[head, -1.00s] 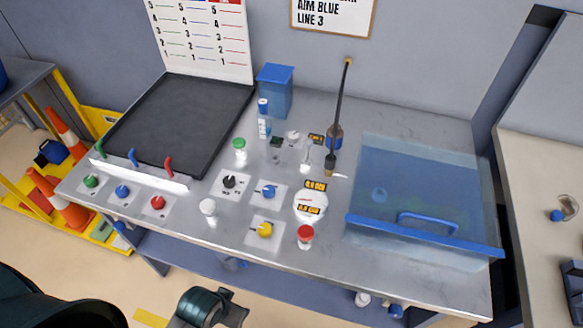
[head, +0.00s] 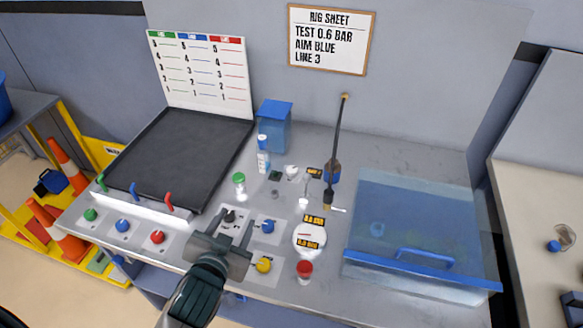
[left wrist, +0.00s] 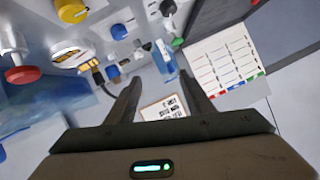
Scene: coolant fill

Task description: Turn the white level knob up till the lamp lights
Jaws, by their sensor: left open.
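I cannot pick out a lit lamp. My left gripper (head: 226,230) is open and empty over the front of the bench, near the black knob (head: 229,215) and left of the yellow knob (head: 264,265), well short of the white piece. In the left wrist view its two fingers (left wrist: 160,80) are spread with nothing between them. My right gripper is not seen.
A dark upright rod (head: 338,130) stands behind. A blue clear-sided bin (head: 425,258) fills the right.

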